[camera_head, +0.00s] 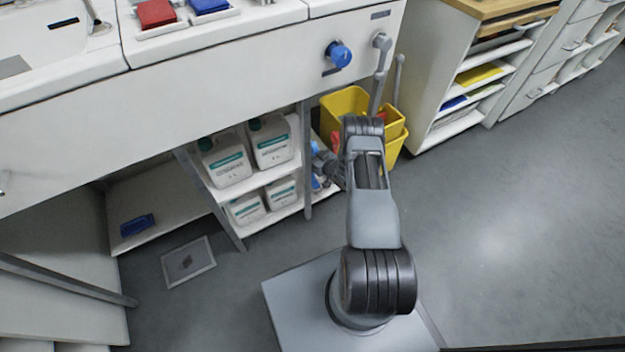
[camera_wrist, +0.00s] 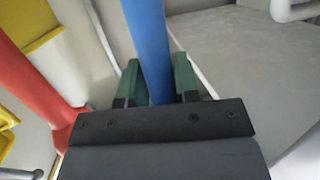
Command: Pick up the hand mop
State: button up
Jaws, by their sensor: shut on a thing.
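My gripper (camera_wrist: 157,78) has its green fingers on either side of a blue handle (camera_wrist: 148,40) in the wrist view and is shut on it. I take this handle for the hand mop's; its mop end does not show clearly. In the head view my gripper (camera_head: 328,168) is low beside the yellow bucket, partly behind my arm. A bit of the blue handle (camera_head: 315,147) shows there at the shelf's right end.
A yellow bucket (camera_head: 345,103) stands under the counter, right of the shelf (camera_head: 258,208) of white canisters. A red handle (camera_wrist: 30,75) is left of my gripper. An open cabinet (camera_head: 440,85) stands to the right. The floor at right is clear.

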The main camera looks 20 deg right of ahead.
jog(key=shift+c, duration=1.3)
